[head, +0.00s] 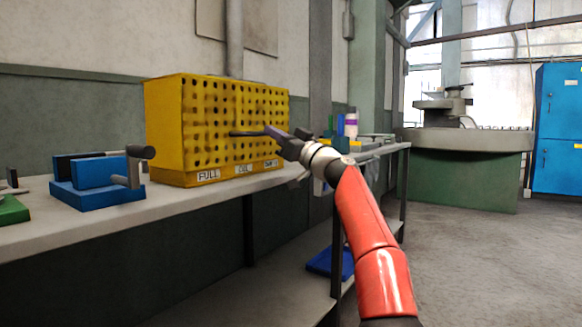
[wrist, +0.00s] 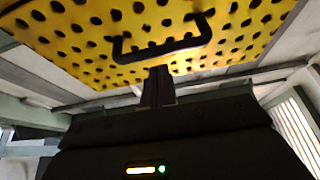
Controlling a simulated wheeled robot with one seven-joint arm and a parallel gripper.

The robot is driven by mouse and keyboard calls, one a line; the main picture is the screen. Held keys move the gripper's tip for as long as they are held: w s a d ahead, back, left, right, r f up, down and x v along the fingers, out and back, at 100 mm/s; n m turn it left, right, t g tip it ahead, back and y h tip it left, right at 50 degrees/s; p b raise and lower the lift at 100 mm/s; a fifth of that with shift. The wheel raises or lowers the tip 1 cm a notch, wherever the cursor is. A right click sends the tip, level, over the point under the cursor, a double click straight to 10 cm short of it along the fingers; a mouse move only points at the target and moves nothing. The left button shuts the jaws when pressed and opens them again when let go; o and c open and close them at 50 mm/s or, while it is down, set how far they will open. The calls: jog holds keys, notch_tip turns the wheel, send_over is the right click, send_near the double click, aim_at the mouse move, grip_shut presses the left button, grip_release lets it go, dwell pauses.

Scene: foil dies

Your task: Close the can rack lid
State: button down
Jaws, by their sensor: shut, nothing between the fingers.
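The yellow can rack (head: 170,178) stands on the bench, with a lower band carrying labels, one reading FULL. Its perforated yellow lid (head: 212,115) forms the upright front above that band; it also fills the top of the wrist view (wrist: 240,37). I cannot tell whether a small gap remains at its edge. A black bar handle (wrist: 165,50) is fixed to the lid, and shows in the head view (head: 246,134). My gripper (head: 268,130) is shut and empty in front of the lid, its fingertips (wrist: 159,70) close by the handle. Contact is unclear.
The grey bench (head: 60,222) runs along the wall. A blue device (head: 95,183) with a grey handle sits left of the rack. Bottles (head: 351,125) stand behind my gripper to the right. A green-based machine (head: 465,170) and open floor lie at right.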

jog(key=s+d+f+b, duration=0.1)
jog(key=s+d+f, duration=0.2)
jog(key=f, duration=0.5)
jog(key=s+a+f+g, duration=0.1)
jog(key=s+a, duration=0.1)
jog(key=s+a+f+g+h, duration=0.1)
jog(key=s+a+f, duration=0.1)
jog(key=a, duration=0.1)
jog(key=s+a+f+n+g+h, duration=0.1)
jog(key=s+a+f+g, duration=0.1)
jog(key=a, duration=0.1)
jog(key=shift+s, duration=0.4)
jog(key=s+f+m+g+h, duration=0.25)
jog(key=s+f+h, duration=0.35)
jog(key=s+f, duration=0.55)
jog(key=s+d+f+m+g+h, duration=0.1)
jog(key=s+d+f+m+h, duration=0.2)
jog(key=s+d+f, duration=0.5)
jog(key=s+d+f+m+h, duration=0.3)
jog(key=s+d+f+h, duration=0.15)
jog(key=s, duration=0.55)
jog(key=s+d+f+m+g+h, duration=0.1)
jog(key=s+d+f+m+h, duration=0.2)
jog(key=s+d+f, duration=0.5)
notch_tip(320, 180, up, 15)
jog(key=p, duration=1.3)
jog(key=shift+s+a+r, duration=0.15)
jog(key=shift+s+a, duration=0.05)
jog(key=shift+s, duration=0.2)
